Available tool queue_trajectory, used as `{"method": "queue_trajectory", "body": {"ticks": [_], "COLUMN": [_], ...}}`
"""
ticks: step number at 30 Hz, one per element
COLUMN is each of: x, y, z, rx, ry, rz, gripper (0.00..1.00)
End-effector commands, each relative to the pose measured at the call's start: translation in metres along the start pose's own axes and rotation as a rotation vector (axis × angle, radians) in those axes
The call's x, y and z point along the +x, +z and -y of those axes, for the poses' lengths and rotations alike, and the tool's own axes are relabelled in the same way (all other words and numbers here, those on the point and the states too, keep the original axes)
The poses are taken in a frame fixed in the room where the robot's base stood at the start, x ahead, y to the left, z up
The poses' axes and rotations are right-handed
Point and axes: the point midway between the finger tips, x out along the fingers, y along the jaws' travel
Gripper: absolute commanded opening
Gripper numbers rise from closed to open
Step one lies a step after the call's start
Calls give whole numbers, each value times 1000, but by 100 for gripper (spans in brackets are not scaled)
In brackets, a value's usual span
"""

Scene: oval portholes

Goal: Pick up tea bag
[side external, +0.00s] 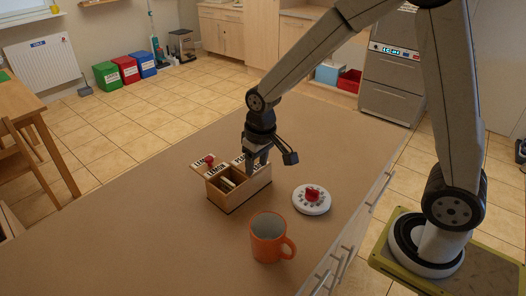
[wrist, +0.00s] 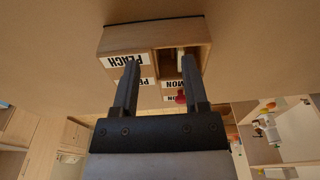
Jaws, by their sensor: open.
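A wooden tea box (side external: 250,193) stands on the counter. It also shows in the wrist view (wrist: 118,38), upside down. Its left compartment in the side view is open, with the LEMON lid (side external: 205,165) and its red knob displaced toward the back. A pale tea bag (side external: 228,183) shows inside this compartment; only part of it is visible. In the wrist view, the PEACH lid (wrist: 128,61) covers the other compartment. My gripper (wrist: 160,66) is open and points down over the box. In the side view, its fingers are over the PEACH side and hide part of that lid.
An orange mug (side external: 268,238) stands in front of the box, its handle to the right. A round white object with a red top (side external: 312,199) lies right of the box, near the counter edge. The counter (side external: 130,235) left of the box is clear.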

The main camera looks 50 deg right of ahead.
Motion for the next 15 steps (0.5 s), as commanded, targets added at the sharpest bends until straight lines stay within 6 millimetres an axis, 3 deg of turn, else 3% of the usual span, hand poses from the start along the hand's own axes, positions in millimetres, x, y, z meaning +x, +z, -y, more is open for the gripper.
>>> {"method": "queue_trajectory", "body": {"ticks": [6,15], "x": [13,24], "y": [-44,-77], "z": [15,28], "rx": [15,31], "ry": [4,10], "rz": [57,106], "gripper": [57,57]}}
